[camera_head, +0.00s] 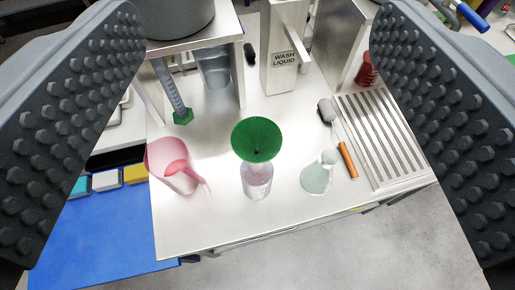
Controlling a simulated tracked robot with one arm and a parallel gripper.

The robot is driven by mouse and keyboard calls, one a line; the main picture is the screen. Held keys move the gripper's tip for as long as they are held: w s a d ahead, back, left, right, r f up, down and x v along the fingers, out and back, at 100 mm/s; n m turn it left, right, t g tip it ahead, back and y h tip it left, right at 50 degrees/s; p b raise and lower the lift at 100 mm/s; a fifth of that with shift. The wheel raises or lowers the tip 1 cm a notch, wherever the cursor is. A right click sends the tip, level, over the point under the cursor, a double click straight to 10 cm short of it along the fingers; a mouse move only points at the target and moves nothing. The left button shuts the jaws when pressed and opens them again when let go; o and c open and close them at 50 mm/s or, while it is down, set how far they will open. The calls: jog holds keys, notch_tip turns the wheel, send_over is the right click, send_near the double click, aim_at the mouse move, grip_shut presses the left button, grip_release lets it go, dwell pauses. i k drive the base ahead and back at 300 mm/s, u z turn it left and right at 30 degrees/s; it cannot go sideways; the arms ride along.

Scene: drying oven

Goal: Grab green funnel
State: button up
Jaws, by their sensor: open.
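The green funnel (256,140) sits upright in the mouth of a clear bottle or flask (256,180) on a pale metal worktop. Its wide cone faces up and its stem is hidden. My gripper (257,150) is open, with one studded dark finger at the left edge of the view and one at the right. The funnel shows between the two fingers, beyond them, and neither finger touches it.
A pink jug (170,165) stands left of the funnel, and a clear conical flask (318,174) stands right. A slotted drain rack (385,140) lies right. The worktop's front is bare.

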aim_at(256, 139)
jog(key=z, duration=1.5)
jog(key=k, duration=1.7)
jog(key=u, duration=0.85)
jog(key=i, duration=1)
jog(key=z, duration=0.05)
